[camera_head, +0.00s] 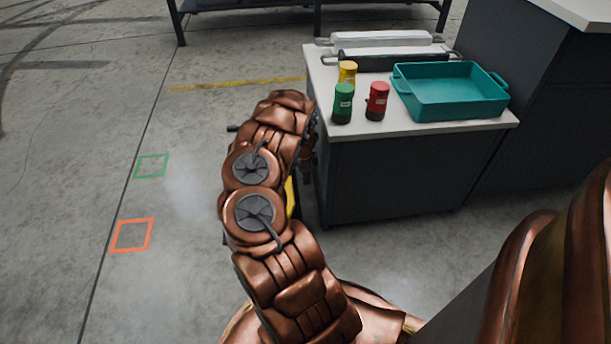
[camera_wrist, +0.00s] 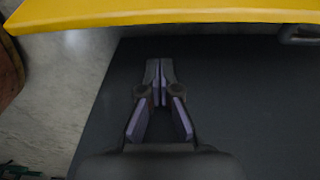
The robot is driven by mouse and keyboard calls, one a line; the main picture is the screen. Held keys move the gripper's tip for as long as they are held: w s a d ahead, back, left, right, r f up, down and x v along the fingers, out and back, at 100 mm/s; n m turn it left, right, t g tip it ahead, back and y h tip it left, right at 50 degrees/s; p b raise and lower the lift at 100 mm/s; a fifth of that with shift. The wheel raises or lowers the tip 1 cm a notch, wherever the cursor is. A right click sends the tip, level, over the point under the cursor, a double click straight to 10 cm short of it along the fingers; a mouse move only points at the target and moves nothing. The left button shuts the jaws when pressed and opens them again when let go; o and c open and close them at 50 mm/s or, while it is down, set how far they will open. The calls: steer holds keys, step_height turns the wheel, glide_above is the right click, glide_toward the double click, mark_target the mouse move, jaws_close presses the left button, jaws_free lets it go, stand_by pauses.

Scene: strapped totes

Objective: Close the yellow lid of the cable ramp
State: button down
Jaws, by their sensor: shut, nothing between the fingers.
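The yellow lid (camera_wrist: 170,14) of the cable ramp spans the top of the wrist view as a wide band, with its lower edge facing my gripper. In the head view only a yellow sliver (camera_head: 291,198) shows beside my arm; the rest is hidden behind the arm. My gripper (camera_wrist: 160,66) is shut and empty, with its fingertips pointing toward the lid and a visible gap below its edge in the picture. I cannot tell the depth between them. The ramp's body and the lid's hinge cannot be made out.
A grey cabinet (camera_head: 395,175) stands right of my arm, bearing a teal tray (camera_head: 450,112), green (camera_head: 343,105), red (camera_head: 377,103) and yellow (camera_head: 347,70) containers. A dark surface (camera_wrist: 245,100) lies behind my gripper in the wrist view. The floor at left is clear, with green and orange marked squares.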

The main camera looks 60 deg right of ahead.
steer(key=shift+w+a+r+b, duration=0.35)
steer(key=shift+w+a, duration=0.25)
steer(key=shift+w, duration=0.15)
steer(key=shift+w+a+r+b, duration=0.2)
steer(key=shift+w+a+r, duration=0.1)
steer(key=shift+w+a, duration=0.35)
steer(key=shift+w, duration=0.1)
steer(key=shift+w+r+p, duration=0.1)
steer(key=shift+r+p, duration=0.05)
steer(key=shift+p, duration=0.3)
